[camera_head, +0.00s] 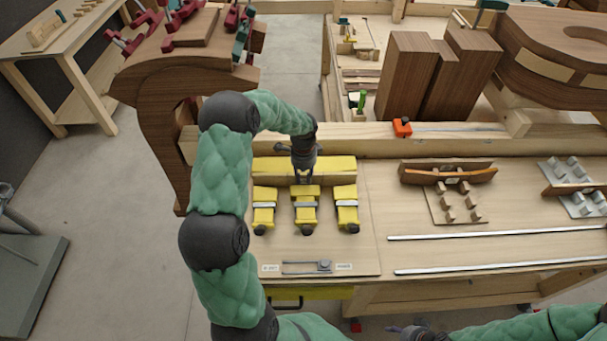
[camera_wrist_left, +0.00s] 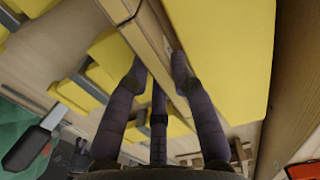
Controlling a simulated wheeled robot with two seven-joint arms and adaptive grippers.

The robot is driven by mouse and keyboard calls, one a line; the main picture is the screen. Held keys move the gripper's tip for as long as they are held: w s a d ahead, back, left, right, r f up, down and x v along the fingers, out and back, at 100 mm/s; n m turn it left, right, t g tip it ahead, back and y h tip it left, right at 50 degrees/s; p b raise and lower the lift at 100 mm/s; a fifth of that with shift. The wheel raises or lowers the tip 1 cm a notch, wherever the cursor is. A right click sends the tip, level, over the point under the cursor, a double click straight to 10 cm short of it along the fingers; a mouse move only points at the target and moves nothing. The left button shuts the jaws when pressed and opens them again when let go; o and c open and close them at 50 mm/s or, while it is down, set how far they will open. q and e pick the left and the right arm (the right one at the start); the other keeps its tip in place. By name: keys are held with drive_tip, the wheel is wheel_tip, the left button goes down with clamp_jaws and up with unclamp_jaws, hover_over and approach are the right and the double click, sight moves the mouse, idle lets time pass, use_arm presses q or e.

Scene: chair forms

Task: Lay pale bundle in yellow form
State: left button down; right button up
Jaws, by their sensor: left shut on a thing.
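The yellow form (camera_head: 335,165) lies on the bench board, with a long yellow block at the back and yellow blocks with grey bars in front. It also shows in the left wrist view (camera_wrist_left: 228,50). My left gripper (camera_head: 303,178) points down at the form's middle. In the left wrist view its dark fingers (camera_wrist_left: 158,75) are shut on the pale bundle (camera_wrist_left: 150,38), a layered light wood strip running beside the big yellow block. The gripper hides part of the bundle; whether it rests on the board I cannot tell. My right gripper (camera_head: 415,333) is partly cut off at the bottom edge.
A brown curved form (camera_head: 447,172) and pale metal bars (camera_head: 480,232) lie to the right on the bench. An orange tool (camera_head: 402,127) sits on the rear beam. A small metal tool (camera_head: 306,267) lies near the board's front edge. Large dark wood blocks stand behind.

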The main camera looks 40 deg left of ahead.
sight(303, 174)
use_arm(q)
drive_tip(key=shift+f, duration=0.3)
idle(0.5)
drive_tip(key=shift+s+d+f+b, duration=0.25)
drive_tip(key=shift+s+f+b, duration=0.1)
drive_tip(key=shift+f+b, duration=0.15)
drive_tip(key=c, duration=1.1)
unclamp_jaws()
drive_tip(key=shift+c, duration=0.2)
drive_tip(key=shift+o, duration=0.8)
drive_tip(key=shift+w+a+f, duration=0.15)
drive_tip(key=shift+f, duration=0.05)
wheel_tip(303, 174, up, 13)
drive_tip(key=shift+w+a+f, duration=0.15)
drive_tip(key=shift+w+a, duration=0.1)
drive_tip(key=shift+w, duration=0.05)
